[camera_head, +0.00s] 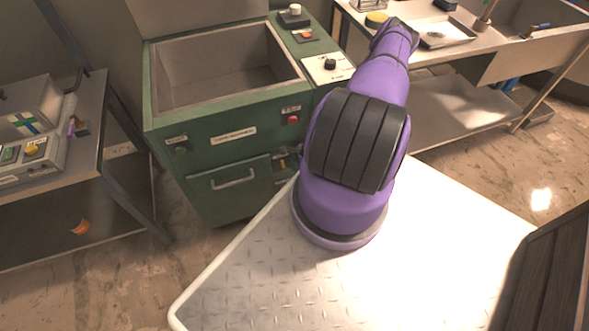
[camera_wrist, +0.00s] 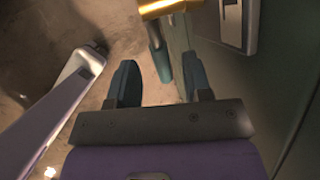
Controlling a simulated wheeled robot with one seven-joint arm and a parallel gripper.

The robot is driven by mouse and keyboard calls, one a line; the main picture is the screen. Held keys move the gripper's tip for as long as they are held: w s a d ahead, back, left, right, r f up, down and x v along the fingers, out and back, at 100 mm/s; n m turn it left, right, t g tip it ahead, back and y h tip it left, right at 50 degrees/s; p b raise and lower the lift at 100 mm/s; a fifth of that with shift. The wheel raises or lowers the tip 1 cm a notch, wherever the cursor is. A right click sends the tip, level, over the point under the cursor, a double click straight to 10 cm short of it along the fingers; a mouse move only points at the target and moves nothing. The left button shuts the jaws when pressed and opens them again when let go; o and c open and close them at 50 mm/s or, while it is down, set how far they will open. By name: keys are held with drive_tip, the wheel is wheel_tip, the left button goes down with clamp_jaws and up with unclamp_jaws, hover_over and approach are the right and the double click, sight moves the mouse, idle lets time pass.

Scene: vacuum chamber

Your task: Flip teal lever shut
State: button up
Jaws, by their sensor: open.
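In the wrist view, a narrow teal lever (camera_wrist: 160,62) hangs below a brass-coloured fitting (camera_wrist: 168,7) beside the green cabinet front. My gripper (camera_wrist: 159,80) is open, with one dark finger on each side of the lever in the picture. The lever's lower end shows in the gap, and I see no finger closed on it. Whether either finger touches it, I cannot tell. In the head view, brass-coloured parts (camera_head: 282,162) show on the cabinet's front right, next to my purple arm. My arm hides the gripper there, and the lever is not clear.
The green cabinet (camera_head: 235,153) has an open basin on top and a drawer handle (camera_head: 233,180) in front. Its front wall (camera_wrist: 285,60) runs close along the right of the wrist view. A bench (camera_head: 85,130) stands left, and a metal table (camera_head: 450,80) stands behind right.

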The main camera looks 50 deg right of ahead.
sight(294, 169)
drive_tip(key=shift+x, duration=1.8)
drive_tip(key=shift+a, duration=0.1)
drive_tip(key=shift+c, duration=0.3)
clamp_jaws()
